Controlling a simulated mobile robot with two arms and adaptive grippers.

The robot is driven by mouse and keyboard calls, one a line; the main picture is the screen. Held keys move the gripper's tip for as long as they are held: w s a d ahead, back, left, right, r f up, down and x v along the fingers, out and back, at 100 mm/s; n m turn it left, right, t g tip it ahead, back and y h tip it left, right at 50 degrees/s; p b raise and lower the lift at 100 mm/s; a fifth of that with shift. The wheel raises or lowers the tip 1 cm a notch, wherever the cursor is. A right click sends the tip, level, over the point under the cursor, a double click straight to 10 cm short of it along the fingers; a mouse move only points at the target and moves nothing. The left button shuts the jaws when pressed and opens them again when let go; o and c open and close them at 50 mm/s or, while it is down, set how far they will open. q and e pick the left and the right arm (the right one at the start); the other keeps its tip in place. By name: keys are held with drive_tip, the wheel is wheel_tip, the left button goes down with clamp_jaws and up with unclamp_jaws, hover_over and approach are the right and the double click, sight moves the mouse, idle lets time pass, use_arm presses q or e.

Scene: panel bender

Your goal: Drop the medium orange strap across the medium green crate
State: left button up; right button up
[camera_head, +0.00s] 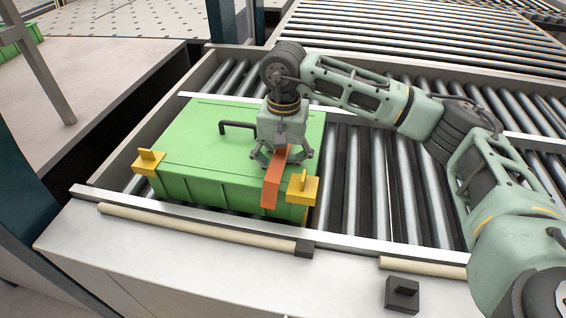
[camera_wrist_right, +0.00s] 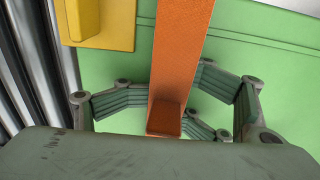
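The medium green crate (camera_head: 190,140) stands on the roller conveyor with its lid closed. It has a dark handle on top and yellow latches at its front corners. The orange strap (camera_head: 271,185) is a bent strip over the right part of the lid, with its lower end in front of the crate's front face, left of the right latch (camera_head: 303,187). My right gripper (camera_head: 282,160) points down over the lid, its fingers closed on the strap (camera_wrist_right: 180,50) from both sides. Whether the strap touches the crate cannot be told. My left gripper is out of view.
Conveyor rollers (camera_head: 400,190) lie bare to the right of the crate. A pale rail (camera_head: 190,229) and a small black block (camera_head: 402,292) are at the front edge. Another green crate (camera_head: 20,38) shows at the far left.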

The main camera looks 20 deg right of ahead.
drive_tip(key=shift+r, duration=3.95)
